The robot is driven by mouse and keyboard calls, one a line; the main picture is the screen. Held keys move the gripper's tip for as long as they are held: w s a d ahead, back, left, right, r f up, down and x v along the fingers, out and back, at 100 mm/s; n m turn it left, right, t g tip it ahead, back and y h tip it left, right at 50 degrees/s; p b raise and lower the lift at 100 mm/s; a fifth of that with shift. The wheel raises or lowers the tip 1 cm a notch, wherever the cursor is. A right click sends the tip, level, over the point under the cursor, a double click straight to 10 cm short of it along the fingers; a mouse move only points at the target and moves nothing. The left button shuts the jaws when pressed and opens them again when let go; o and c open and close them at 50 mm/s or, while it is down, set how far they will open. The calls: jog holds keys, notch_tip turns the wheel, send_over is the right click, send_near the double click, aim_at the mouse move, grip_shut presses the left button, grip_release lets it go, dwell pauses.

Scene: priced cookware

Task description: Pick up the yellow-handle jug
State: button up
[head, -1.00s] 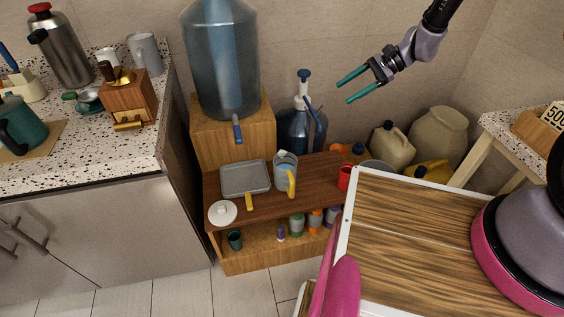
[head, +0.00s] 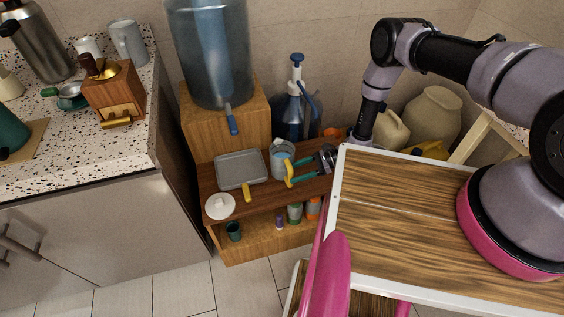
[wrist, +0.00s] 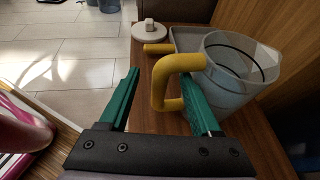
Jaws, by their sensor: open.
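The yellow-handle jug (head: 282,153) is a clear, greyish cup-like jug standing upright on the low wooden shelf (head: 267,208). Its yellow handle (head: 289,174) faces my gripper. My gripper (head: 297,172) is open, with its green fingers reaching the handle from the right. In the wrist view the jug (wrist: 238,80) is at the right and its handle (wrist: 160,85) lies between the fingers' lines. The right finger passes behind or through the handle loop; I cannot tell whether it touches. The left finger is clear of it.
A grey pan (head: 241,169) with a yellow handle and a white lid (head: 219,206) sit left of the jug. A large blue water bottle (head: 208,60) stands behind on a wooden block. My striped wooden top (head: 400,220) lies close on the right.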

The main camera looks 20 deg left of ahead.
jog(key=x, duration=0.5)
jog(key=shift+a+f, duration=0.1)
jog(key=shift+f, duration=0.15)
grip_shut()
jog(key=shift+w+r, duration=0.1)
dwell(1.0)
